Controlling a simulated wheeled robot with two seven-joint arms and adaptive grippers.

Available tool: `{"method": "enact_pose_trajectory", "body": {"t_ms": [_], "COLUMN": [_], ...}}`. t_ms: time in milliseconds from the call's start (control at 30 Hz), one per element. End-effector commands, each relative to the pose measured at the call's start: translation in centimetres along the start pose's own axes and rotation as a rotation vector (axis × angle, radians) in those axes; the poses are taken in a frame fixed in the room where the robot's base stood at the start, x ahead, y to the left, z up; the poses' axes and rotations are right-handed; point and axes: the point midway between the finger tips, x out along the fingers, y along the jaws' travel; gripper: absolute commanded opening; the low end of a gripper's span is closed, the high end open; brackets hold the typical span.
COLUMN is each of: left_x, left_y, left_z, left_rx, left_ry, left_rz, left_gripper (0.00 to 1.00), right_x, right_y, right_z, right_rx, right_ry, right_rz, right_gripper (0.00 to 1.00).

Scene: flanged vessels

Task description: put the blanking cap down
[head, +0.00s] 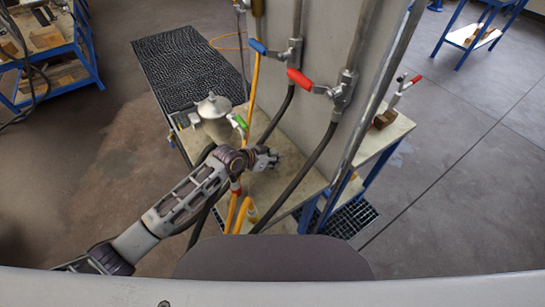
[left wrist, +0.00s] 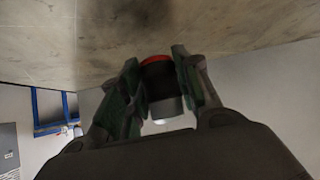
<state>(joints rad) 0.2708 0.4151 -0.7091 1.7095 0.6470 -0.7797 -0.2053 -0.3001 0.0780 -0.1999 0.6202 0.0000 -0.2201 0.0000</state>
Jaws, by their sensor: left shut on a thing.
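My left gripper (head: 266,158) is over the pale bench top (head: 292,178), beside the black hoses. In the left wrist view its two fingers (left wrist: 157,72) are shut on the blanking cap (left wrist: 162,82), a short dark cylinder with a red rim and a paler grey end. The red rim is towards the worn, stained surface filling the upper part of that view. I cannot tell whether the cap touches that surface. In the head view I cannot make out the cap at the gripper. My right gripper is not in view.
A metal vessel (head: 213,108) stands on the bench left of the gripper. Black hoses hang from valves with a red handle (head: 299,79) and a blue handle (head: 257,46) on an upright panel (head: 323,50). Yellow hoses run close by. Some bench top near the gripper is bare.

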Motion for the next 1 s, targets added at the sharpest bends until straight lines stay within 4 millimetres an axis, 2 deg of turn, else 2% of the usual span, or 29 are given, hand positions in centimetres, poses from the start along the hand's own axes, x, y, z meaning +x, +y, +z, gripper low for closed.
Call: {"method": "enact_pose_trajectory", "body": {"t_ms": [567, 600, 700, 767, 1000], "left_x": [0.52, 0.54, 0.53, 0.53, 0.53], "left_y": [0.01, 0.02, 0.02, 0.02, 0.01], "left_z": [0.57, 0.63, 0.62, 0.62, 0.62], "left_rx": [0.0, 0.0, 0.0, 0.0, 0.0], "left_ry": [0.002, 0.0, 0.0, 0.0, 0.0], "left_rz": [0.0, 0.0, 0.0, 0.0, 0.0], "left_gripper": [0.0, 0.37, 0.49, 0.54, 0.54], "right_x": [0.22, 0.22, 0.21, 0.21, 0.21], "right_y": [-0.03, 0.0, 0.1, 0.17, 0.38], "right_z": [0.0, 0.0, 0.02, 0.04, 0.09], "right_rx": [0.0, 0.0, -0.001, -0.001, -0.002], "right_ry": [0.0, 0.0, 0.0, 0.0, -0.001], "right_rz": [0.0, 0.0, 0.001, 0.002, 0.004], "right_gripper": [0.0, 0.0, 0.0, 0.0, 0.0]}}
